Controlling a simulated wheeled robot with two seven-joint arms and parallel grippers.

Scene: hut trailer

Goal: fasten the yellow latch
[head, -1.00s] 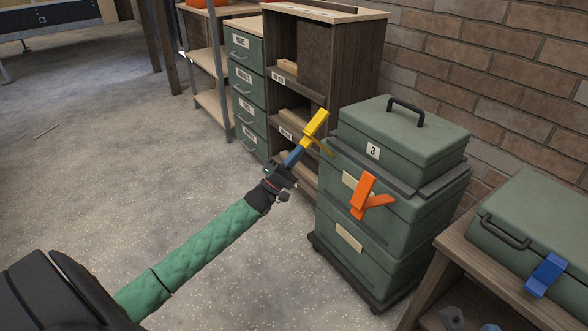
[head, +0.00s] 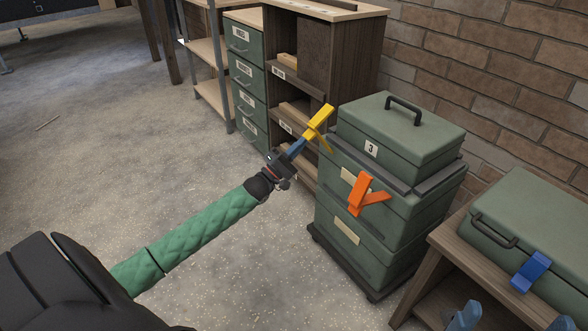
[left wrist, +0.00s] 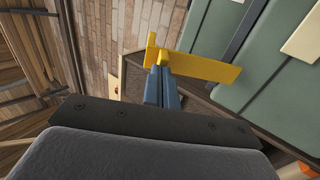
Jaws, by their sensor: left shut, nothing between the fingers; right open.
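The yellow latch (head: 319,122) is on the left side of the stacked green cases, by the upper case. Its flap stands out at an angle from a second yellow piece. In the left wrist view the latch (left wrist: 205,68) shows as a yellow bar with an upright end. My left gripper (head: 301,146) has its blue fingers shut and empty, with the tips (left wrist: 161,72) right at the latch's underside; I cannot tell if they touch. My right gripper (head: 513,322) is open at the bottom right edge, only its blue fingertips showing.
An orange latch (head: 362,195) stands open on the front of the green case stack (head: 385,210). A green case with a blue latch (head: 531,271) lies on a wooden bench (head: 425,270) at right. Shelves and drawers (head: 246,80) stand behind.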

